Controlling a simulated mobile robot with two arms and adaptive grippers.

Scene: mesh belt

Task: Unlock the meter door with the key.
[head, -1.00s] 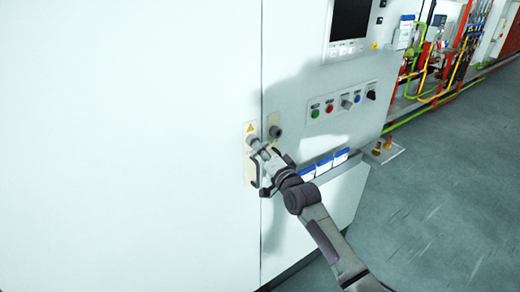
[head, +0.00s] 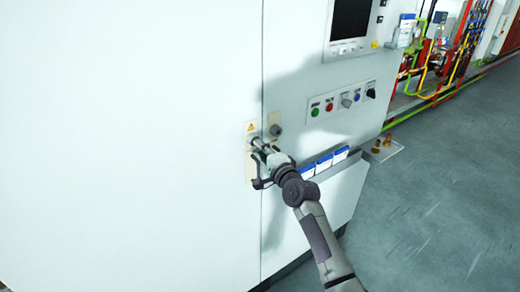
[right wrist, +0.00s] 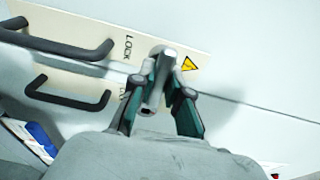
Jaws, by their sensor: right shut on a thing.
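The meter door (head: 130,160) is the large white cabinet panel on the left; it stands flush and closed. A cream lock plate (head: 251,170) with a yellow warning triangle is at its right edge. It also shows in the right wrist view (right wrist: 97,33), with the word LOCK. My right gripper (head: 262,147) is at this plate, its fingers pointing at it. In the right wrist view, the gripper (right wrist: 163,78) is shut on a grey cylindrical piece, seemingly the key (right wrist: 153,92), whose far end meets the plate. How deep it sits is hidden. My left gripper is out of view.
Dark handles (right wrist: 75,48) stick out near the lock. Open grey floor (head: 440,180) lies to the right.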

